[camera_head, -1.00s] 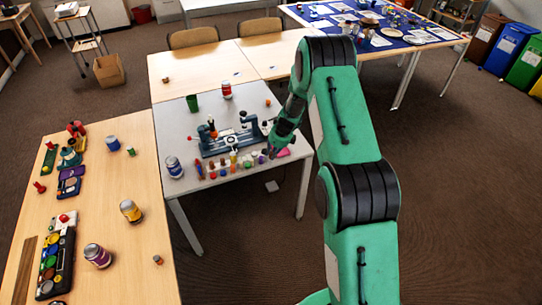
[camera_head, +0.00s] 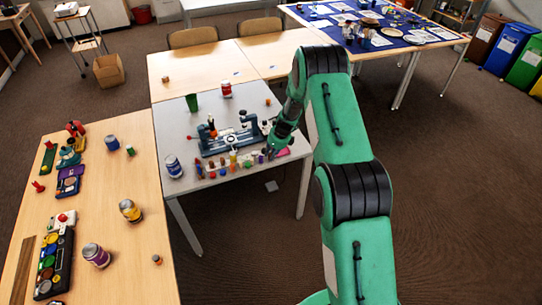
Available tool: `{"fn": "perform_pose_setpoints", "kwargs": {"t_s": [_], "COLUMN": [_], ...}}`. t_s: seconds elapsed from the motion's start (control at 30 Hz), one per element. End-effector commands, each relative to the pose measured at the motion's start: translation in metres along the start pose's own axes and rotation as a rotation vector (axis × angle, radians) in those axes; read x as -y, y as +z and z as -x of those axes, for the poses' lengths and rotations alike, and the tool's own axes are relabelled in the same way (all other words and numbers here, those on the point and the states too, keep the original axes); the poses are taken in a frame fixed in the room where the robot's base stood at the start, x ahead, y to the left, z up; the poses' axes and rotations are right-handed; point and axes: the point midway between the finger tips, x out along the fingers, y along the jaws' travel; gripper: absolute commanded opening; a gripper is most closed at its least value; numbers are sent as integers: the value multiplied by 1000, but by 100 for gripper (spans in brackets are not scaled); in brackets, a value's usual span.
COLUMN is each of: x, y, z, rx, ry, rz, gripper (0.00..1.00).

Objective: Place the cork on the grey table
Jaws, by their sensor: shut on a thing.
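The grey table (camera_head: 182,124) stands in the middle of the head view. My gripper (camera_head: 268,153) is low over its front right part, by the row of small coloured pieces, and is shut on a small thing. That thing is mostly hidden and too small to identify, so I cannot tell whether it is the cork or whether it touches the tabletop. I cannot pick out the cork with certainty anywhere else.
A blue-and-grey apparatus (camera_head: 213,146) fills the table's middle, behind several small pieces (camera_head: 222,167). A pink item (camera_head: 283,152) lies beside my gripper. A can (camera_head: 174,166), a green cup (camera_head: 192,103) and a red can (camera_head: 226,90) stand around. The back left surface is fairly clear.

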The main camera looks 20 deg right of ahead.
Motion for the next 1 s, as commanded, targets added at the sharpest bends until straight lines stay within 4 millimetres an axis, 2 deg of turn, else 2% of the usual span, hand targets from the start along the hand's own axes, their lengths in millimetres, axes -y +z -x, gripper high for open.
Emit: {"fn": "perform_pose_setpoints", "kwargs": {"t_s": [0.47, 0.5, 0.57, 1.0], "x": [0, 0, 0, 0], "y": [-1, -1, -1, 0], "z": [-5, -5, -5, -1], "rx": [0, 1, 1, 1], "ry": [-1, -1, -1, -1], "rz": [0, 0, 0, 0], "gripper": [12, 25, 37, 38]}}
